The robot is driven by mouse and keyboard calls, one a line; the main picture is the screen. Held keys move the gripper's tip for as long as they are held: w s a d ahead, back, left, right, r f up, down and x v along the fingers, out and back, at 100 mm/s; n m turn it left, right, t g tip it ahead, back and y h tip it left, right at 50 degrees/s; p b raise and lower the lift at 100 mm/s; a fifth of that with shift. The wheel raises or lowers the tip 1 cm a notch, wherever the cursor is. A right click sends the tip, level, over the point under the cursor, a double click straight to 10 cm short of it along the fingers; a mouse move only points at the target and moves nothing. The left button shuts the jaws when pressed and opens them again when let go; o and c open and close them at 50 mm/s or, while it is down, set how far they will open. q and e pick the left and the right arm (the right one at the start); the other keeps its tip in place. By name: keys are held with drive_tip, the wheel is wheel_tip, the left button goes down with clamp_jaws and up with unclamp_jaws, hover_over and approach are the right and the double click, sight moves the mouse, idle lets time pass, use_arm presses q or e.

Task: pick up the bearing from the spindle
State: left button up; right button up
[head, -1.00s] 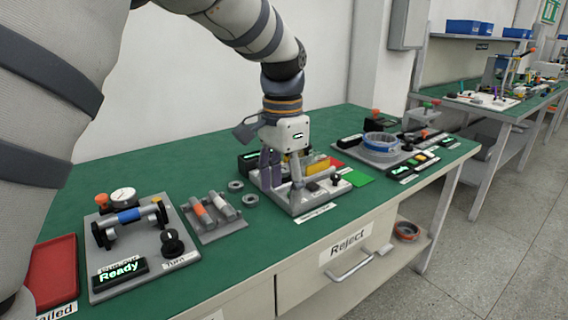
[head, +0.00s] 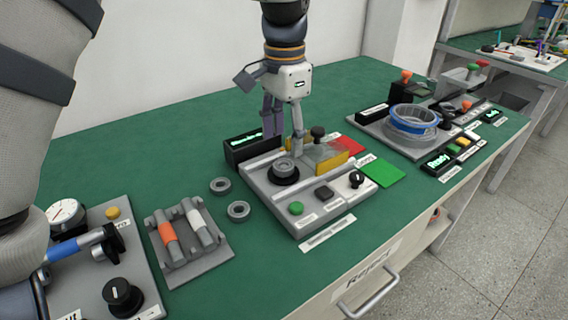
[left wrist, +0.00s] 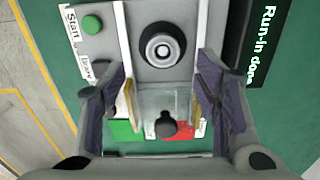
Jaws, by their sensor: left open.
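The bearing (head: 284,167) is a small grey ring seated on the dark round spindle (head: 283,178) of the grey run-in station (head: 262,187). My left gripper (head: 283,133) points down above and slightly behind the bearing. In the left wrist view its jaws (left wrist: 160,75) are wide apart with nothing between them, and the bearing lies beyond the fingertips. My right gripper is not seen.
The station has a display (head: 250,147), reading "Run-in done" in the wrist view, a yellowish clear guard (head: 330,158) and a black knob (head: 356,180). Two loose rings (head: 238,210) and a rack with rollers (head: 187,240) lie left. Another station (head: 415,120) stands right.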

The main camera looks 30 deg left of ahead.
sight(285, 165)
use_arm(q)
drive_tip(key=f, duration=0.6)
drive_tip(key=shift+w, duration=0.3)
drive_tip(key=shift+a, duration=0.1)
drive_tip(key=c, duration=1.2)
